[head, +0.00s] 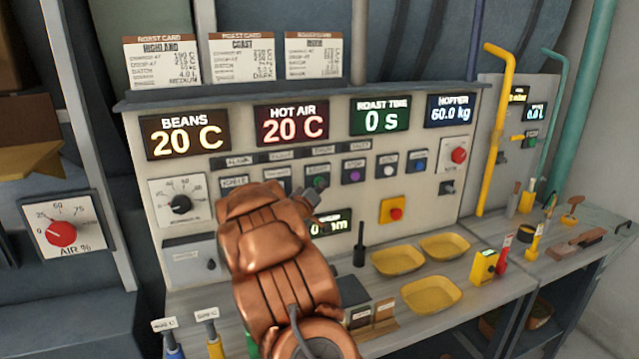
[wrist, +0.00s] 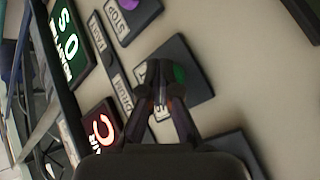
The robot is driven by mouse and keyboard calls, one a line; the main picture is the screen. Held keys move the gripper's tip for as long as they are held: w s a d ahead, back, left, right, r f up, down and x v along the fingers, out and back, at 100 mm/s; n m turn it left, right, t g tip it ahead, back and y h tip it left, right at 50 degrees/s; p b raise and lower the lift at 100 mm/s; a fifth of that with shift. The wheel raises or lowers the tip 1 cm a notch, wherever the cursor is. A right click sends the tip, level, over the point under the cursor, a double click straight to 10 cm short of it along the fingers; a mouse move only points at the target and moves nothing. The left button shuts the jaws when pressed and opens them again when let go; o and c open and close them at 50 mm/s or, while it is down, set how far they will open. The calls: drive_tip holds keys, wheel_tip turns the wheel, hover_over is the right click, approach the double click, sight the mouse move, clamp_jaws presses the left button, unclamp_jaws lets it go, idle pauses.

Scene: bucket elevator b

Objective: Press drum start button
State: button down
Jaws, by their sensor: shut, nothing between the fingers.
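The green drum start button (wrist: 180,74) sits on a dark square plate in the wrist view, with a DRUM label beside it and its own label partly covered by my fingers. My gripper (wrist: 157,76) is shut and empty, its fingertips right at the button and overlapping its edge. I cannot tell whether they touch it. In the head view the green button (head: 318,181) shows in the button row of the panel, with my gripper (head: 322,192) just in front and below; my copper-coloured arm hides part of the panel.
A purple STOP button (head: 354,174) is just right of the green one, then white and blue buttons. A red button on a yellow plate (head: 395,211) lies below. Yellow trays (head: 398,261) and a black upright stick (head: 359,245) stand on the bench. The roast time display (head: 381,117) reads 0 s.

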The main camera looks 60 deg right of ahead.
drive_tip(key=shift+w+d, duration=0.1)
drive_tip(key=shift+w, duration=0.05)
idle(0.3)
drive_tip(key=shift+s+a, duration=0.5)
drive_tip(key=shift+s, duration=0.2)
idle(0.3)
drive_tip(key=s+a, duration=0.1)
drive_tip(key=s+b, duration=0.1)
drive_tip(key=s+a, duration=0.1)
drive_tip(key=s, duration=0.1)
drive_tip(key=shift+s+a+b, duration=0.1)
drive_tip(key=shift+a+b, duration=0.2)
drive_tip(key=shift+a, duration=0.05)
idle(0.9)
